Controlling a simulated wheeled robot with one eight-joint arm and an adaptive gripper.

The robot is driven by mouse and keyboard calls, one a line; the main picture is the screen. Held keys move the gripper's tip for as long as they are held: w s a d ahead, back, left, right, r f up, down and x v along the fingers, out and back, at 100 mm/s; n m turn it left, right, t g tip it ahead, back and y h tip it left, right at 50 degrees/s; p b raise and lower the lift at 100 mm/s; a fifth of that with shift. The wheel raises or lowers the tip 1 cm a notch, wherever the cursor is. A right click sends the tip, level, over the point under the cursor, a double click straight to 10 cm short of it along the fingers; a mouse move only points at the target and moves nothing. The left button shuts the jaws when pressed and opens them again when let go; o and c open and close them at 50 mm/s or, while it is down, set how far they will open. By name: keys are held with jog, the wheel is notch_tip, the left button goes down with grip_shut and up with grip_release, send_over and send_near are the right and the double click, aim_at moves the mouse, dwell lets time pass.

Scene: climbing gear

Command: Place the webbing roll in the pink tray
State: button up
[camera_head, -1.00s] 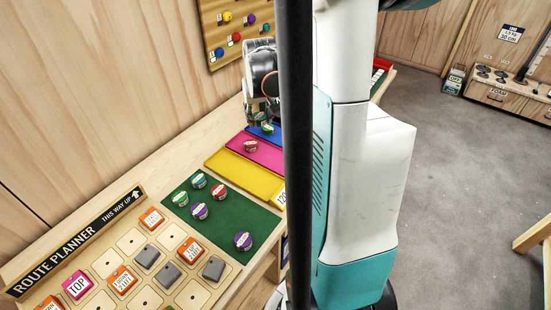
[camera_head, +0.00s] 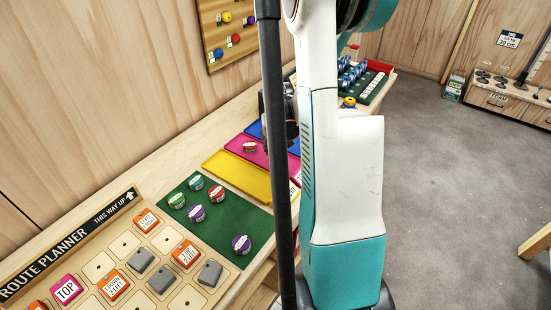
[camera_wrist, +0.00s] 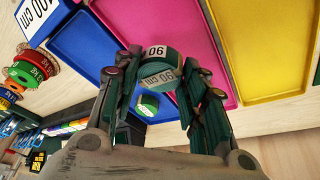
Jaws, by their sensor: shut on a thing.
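My gripper (camera_wrist: 160,88) is shut on a green webbing roll (camera_wrist: 159,66) with a white label that seems to read 90 cm. In the wrist view the held roll overlaps the edge between the pink tray (camera_wrist: 205,60) and the blue tray (camera_wrist: 75,50); its height above them is unclear. Another green roll (camera_wrist: 149,104) lies beyond it, apparently in the blue tray. In the head view the pink tray (camera_head: 272,157) holds a red roll (camera_head: 249,147). There my gripper is mostly hidden behind the dark pole, with dark parts showing beside it.
The yellow tray (camera_head: 238,176) is beside the pink one and looks empty. A green mat (camera_head: 240,223) holds several rolls. The route planner board (camera_head: 125,245) with tiles is in front. A rack of small items (camera_head: 362,83) stands at the back. A dark pole blocks part of the head view.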

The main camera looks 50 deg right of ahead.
aim_at(275, 154)
jog(key=shift+f+b, duration=0.7)
jog(key=shift+f, duration=1.75)
jog(key=shift+f, duration=0.15)
jog(key=o, duration=1.1)
jog(key=shift+o, duration=0.2)
jog(key=p+v, duration=0.3)
jog(key=v, duration=0.9)
jog(key=shift+p, duration=0.4)
